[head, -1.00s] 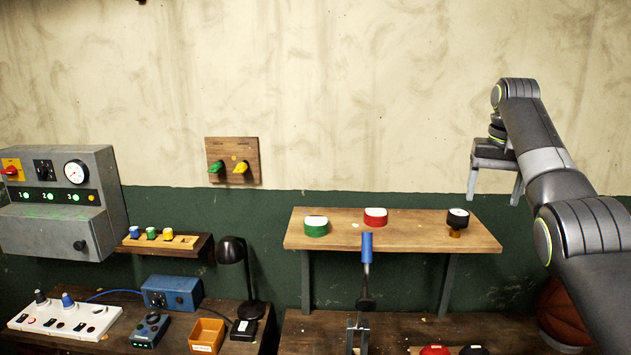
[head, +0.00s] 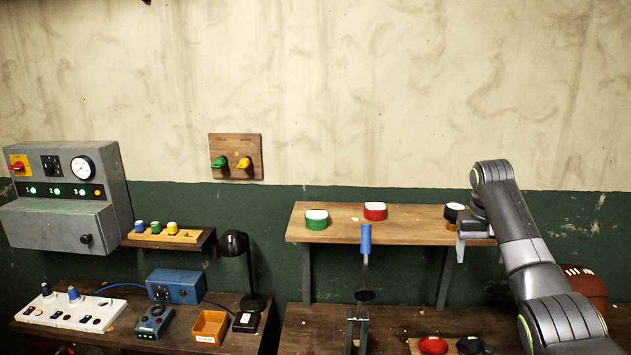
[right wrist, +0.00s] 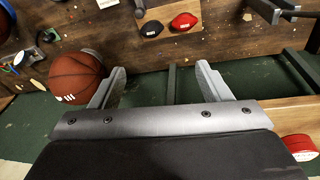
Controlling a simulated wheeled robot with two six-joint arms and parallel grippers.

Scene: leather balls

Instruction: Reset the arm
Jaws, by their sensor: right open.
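My right arm comes in from the right in the head view, with its gripper (head: 477,243) pointing down at the right end of the wooden shelf (head: 400,228). In the right wrist view the two fingers of my right gripper (right wrist: 160,88) stand wide apart with nothing between them. Below them lie the dark green wall and the shelf's metal bracket.
A basketball (right wrist: 76,77) is close to the left finger.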

